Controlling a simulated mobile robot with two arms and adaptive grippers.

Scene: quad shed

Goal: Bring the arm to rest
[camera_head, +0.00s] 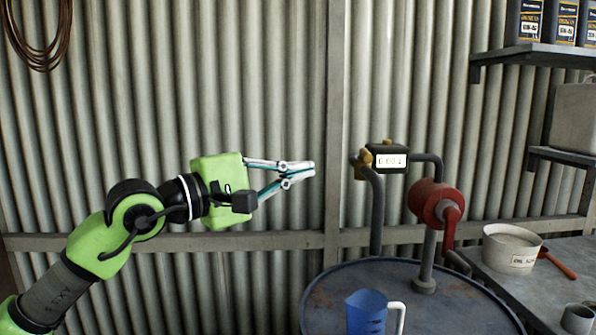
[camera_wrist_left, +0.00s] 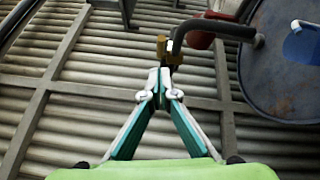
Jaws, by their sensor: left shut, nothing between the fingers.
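My left arm comes in from the left in the head view, and its green gripper (camera_head: 311,170) is held out in the air in front of the corrugated wall. Its fingers are shut with nothing between them. They point right, toward the brass fitting (camera_head: 362,163) beside the black counter box, with a gap between. In the left wrist view the two fingertips (camera_wrist_left: 159,82) meet at the middle, and the brass fitting (camera_wrist_left: 162,46) shows just beyond them. My right gripper is not in view.
A drum (camera_head: 450,309) stands below right, bearing a red hand pump (camera_head: 433,203), grey pipes and a blue jug (camera_head: 366,313) with a white handle. A bench (camera_head: 545,290) at right holds a white tub (camera_head: 511,248). A shelf (camera_head: 540,58) with cans is above. The space around my gripper is clear.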

